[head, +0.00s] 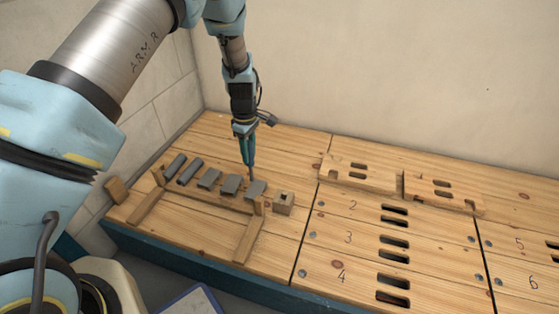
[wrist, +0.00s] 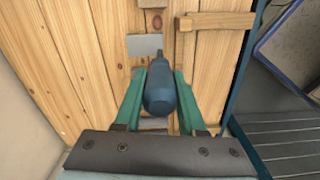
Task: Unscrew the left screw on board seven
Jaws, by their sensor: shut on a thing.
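My gripper (head: 246,143) hangs over the left bench section, above the right end of the wooden rack (head: 247,238). It is shut on a dark blue, rounded tool handle, seemingly a screwdriver (wrist: 160,92), which sits between the green fingers in the wrist view. In the head view a thin shaft (head: 251,172) points down from the gripper towards the rack's grey pieces. Whether its tip touches anything is not clear. Boards marked 2 to 6 show to the right, with round screws such as one by board 3 (head: 312,234). No board marked 7 is visible.
Several grey pieces (head: 208,178) stand in a row along the rack. A small wooden block with a hole (head: 283,204) is just right of it. Slotted wooden pieces (head: 362,177) lie at the back. A wall stands behind; a blue-framed tray (wrist: 300,50) shows off the bench.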

